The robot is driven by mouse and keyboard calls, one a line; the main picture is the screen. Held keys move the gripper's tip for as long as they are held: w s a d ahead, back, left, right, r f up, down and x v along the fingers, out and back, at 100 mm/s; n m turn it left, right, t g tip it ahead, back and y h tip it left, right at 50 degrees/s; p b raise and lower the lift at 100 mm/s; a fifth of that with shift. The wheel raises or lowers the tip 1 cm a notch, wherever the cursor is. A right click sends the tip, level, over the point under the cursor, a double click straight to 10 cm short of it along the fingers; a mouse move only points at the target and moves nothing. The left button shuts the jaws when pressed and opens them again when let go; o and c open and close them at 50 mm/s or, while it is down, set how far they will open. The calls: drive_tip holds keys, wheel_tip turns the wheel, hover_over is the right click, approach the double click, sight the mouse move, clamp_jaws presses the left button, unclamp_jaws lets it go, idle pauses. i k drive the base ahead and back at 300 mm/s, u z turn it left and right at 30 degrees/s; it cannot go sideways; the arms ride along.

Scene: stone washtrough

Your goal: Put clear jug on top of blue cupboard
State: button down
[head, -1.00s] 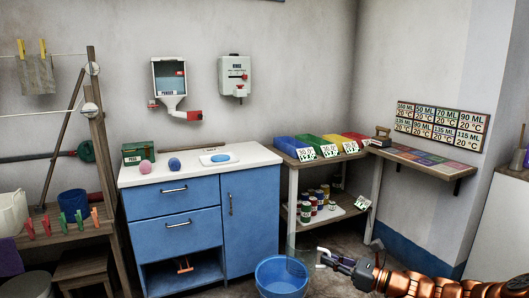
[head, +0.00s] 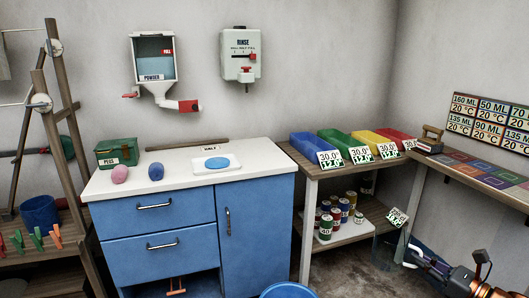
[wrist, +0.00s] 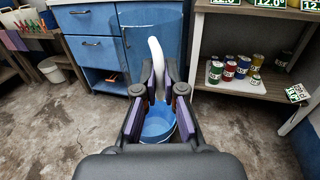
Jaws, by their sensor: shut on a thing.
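The blue cupboard (head: 257,225) stands left of centre in the head view, with drawers, a door and a white top (head: 120,183). It also shows at the top of the wrist view (wrist: 90,50). My gripper (head: 412,256) is at the lower right of the head view, shut on the handle of the clear jug (head: 384,252). The jug is see-through and hard to make out, held in front of the shelf unit. In the wrist view the pale handle (wrist: 156,55) stands between the fingers of my gripper (wrist: 163,88); the jug's body is hard to tell there.
On the cupboard top are a green box (head: 117,152), a pink ball (head: 119,174), a blue-violet ball (head: 156,172) and a white tray (head: 230,166). The front middle of the top is bare. A blue bucket (head: 288,291) stands on the floor; shelves (head: 305,225) hold several cans.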

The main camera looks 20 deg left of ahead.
sight(261, 161)
drive_tip(key=u, duration=0.55)
drive_tip(key=i, duration=0.85)
drive_tip(key=u, duration=0.9)
